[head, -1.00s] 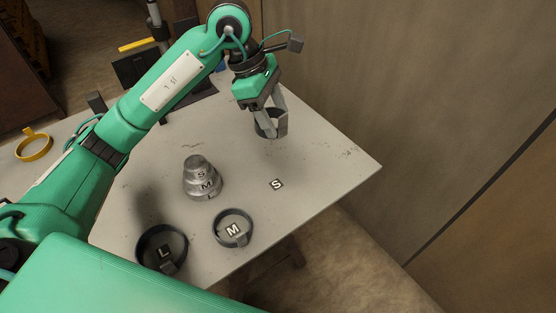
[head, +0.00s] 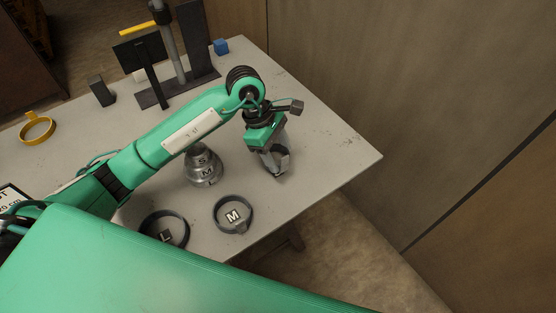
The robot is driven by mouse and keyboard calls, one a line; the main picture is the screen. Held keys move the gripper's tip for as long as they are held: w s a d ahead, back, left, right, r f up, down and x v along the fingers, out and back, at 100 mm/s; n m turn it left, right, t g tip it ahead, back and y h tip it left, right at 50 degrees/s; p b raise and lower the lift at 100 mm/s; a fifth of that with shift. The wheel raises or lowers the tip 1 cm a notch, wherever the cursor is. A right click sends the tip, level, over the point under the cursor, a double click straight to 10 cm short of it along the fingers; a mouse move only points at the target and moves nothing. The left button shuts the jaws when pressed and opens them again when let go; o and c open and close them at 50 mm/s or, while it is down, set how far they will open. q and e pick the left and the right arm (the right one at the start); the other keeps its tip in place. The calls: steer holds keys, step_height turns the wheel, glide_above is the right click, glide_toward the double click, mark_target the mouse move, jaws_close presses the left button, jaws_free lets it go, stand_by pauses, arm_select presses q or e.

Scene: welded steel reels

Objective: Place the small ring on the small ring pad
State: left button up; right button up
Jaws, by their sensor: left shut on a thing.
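My left gripper (head: 275,158) points down, shut on the small ring (head: 283,161), a dark grey band partly hidden by the fingers. The ring is low over the right part of the table; I cannot tell whether it touches the surface. The small ring pad, marked S, is hidden behind the gripper and ring. The M ring (head: 248,225) lies around its M pad (head: 233,216), and the L ring (head: 187,232) around the L pad, which my arm partly covers. My right gripper is out of view.
A yellow ring (head: 24,138) lies far left. A dark stand (head: 152,98), a dark block (head: 102,91) and a blue cube (head: 221,46) are at the back. The table's right corner (head: 345,155) is clear.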

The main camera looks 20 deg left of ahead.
arm_select(q)
step_height(320, 180, down, 4)
steer(key=shift+f, duration=0.2)
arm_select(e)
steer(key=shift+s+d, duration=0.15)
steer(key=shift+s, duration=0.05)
arm_select(q)
steer(key=shift+f, duration=0.15)
steer(key=o, duration=1.1)
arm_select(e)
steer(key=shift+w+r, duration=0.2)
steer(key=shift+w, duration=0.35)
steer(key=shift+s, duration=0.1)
